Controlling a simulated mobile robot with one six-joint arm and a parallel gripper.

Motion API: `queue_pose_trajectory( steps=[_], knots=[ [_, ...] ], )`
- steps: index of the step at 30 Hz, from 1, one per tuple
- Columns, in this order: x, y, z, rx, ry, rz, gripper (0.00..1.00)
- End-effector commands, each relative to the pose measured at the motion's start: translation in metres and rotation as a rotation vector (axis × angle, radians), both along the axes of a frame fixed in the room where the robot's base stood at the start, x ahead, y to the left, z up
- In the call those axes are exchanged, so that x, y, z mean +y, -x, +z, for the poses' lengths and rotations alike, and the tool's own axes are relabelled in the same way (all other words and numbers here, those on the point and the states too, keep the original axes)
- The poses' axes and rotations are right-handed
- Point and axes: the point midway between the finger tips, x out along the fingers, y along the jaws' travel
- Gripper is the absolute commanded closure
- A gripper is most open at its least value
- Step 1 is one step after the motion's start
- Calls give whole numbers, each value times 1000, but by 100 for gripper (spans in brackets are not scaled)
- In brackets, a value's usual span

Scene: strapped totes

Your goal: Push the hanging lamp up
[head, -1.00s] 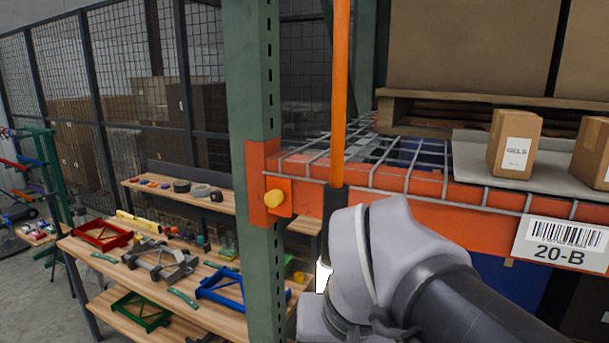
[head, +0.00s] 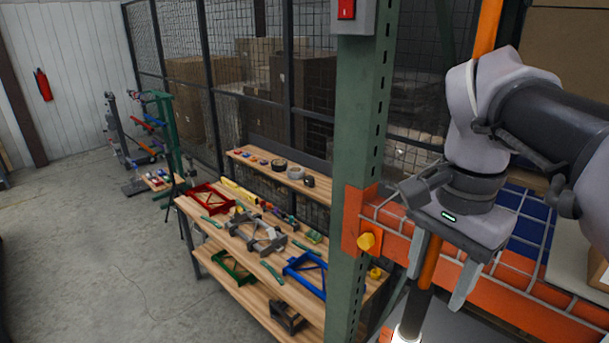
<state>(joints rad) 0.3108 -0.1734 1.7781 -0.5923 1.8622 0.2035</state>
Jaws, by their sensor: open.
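The hanging lamp shows as an orange rod or cord (head: 490,25) with a black lower part (head: 414,312) and a lit white end at the bottom edge of the head view. My arm covers its middle stretch. My gripper (head: 437,288) points down, open, with its two fingers apart. The orange length shows between the fingers in the picture, and the black part is just below the fingertips. I cannot tell whether the lamp is truly between the fingers or behind them. Nothing is seen gripped.
A green rack post (head: 360,130) with a red-switch box (head: 352,14) stands left of my gripper. An orange rack beam (head: 505,290) and wire decking lie behind and right. A wooden workbench (head: 235,232) with tools and coloured frames is at left. Open floor is far left.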

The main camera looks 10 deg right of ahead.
Motion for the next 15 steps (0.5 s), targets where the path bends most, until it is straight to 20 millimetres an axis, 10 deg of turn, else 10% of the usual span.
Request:
queue_pose_trajectory(
  steps=[15],
  knots=[
    [0,-2,-93,2,-1,2,48]
  ],
)
